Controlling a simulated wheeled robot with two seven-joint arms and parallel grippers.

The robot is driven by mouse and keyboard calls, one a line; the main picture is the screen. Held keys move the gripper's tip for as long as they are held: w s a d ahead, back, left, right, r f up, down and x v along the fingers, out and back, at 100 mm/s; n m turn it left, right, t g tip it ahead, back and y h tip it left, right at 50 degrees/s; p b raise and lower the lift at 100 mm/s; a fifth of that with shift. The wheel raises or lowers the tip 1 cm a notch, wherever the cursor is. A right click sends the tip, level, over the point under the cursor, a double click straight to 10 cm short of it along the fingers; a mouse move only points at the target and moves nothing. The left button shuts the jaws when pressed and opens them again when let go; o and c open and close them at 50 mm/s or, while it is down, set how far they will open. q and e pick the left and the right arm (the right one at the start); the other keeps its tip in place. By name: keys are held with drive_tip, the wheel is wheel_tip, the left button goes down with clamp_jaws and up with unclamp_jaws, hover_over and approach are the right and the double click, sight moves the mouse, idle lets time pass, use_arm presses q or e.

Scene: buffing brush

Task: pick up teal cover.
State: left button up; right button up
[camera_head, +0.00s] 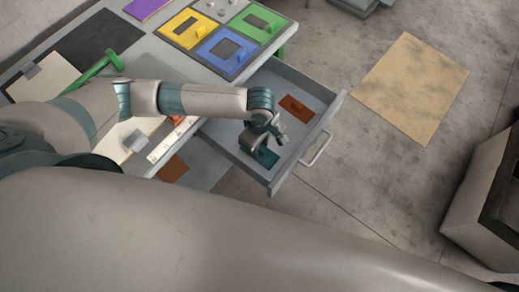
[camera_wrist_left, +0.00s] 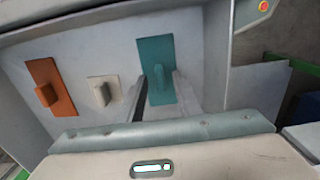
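The teal cover (camera_head: 268,157) lies in the open drawer, partly hidden under my left gripper in the head view. In the left wrist view the teal cover (camera_wrist_left: 156,52) is a flat rectangular plate with a raised handle. My left gripper (camera_wrist_left: 158,77) is open, with its fingers on either side of that handle and gaps showing between. In the head view my left gripper (camera_head: 264,138) points down into the drawer over the cover. I cannot tell whether a finger touches the plate. My right gripper is not in view.
The grey drawer (camera_head: 333,108) also holds an orange cover (camera_head: 297,108) and a beige cover (camera_wrist_left: 102,90). On the tabletop are yellow (camera_head: 186,28), blue (camera_head: 223,52) and green (camera_head: 258,24) covers. A cardboard sheet (camera_head: 411,85) lies on the floor.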

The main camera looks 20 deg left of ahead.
use_arm(q)
drive_tip(key=shift+c, duration=0.6)
clamp_jaws()
drive_tip(key=shift+r, duration=0.1)
wheel_tip(320, 180, up, 10)
drive_tip(key=b, duration=0.1)
idle(0.6)
